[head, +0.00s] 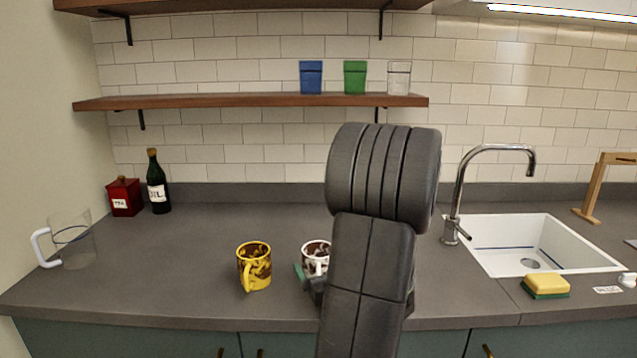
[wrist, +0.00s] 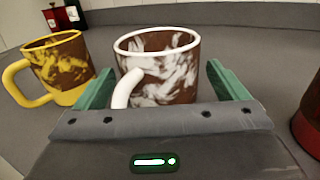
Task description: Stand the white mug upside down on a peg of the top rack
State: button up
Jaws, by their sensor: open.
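The white mug (head: 316,254), covered in brown stains, stands upright on the counter, partly hidden by my arm. In the wrist view the white mug (wrist: 158,68) has its handle toward me, slightly left. My gripper (wrist: 163,80) is open, with one green finger on each side of the mug; contact is not clear. In the head view my gripper (head: 312,278) is mostly hidden by my arm. A wooden frame (head: 597,190) stands at the right edge, cut off; I cannot tell whether it is the rack, and no pegs show.
A yellow, brown-stained mug (head: 254,267) stands close left of the white mug. A dark red object (wrist: 308,125) is cut off at the wrist view's right edge. The sink (head: 530,247), faucet (head: 461,190) and sponge (head: 546,286) are right. A clear jug (head: 74,245) stands far left.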

jog(key=shift+c, duration=0.4)
jog(key=c, duration=1)
jog(key=shift+r+p, duration=3.7)
jog(key=shift+r, duration=1.35)
jog(key=shift+c, duration=0.2)
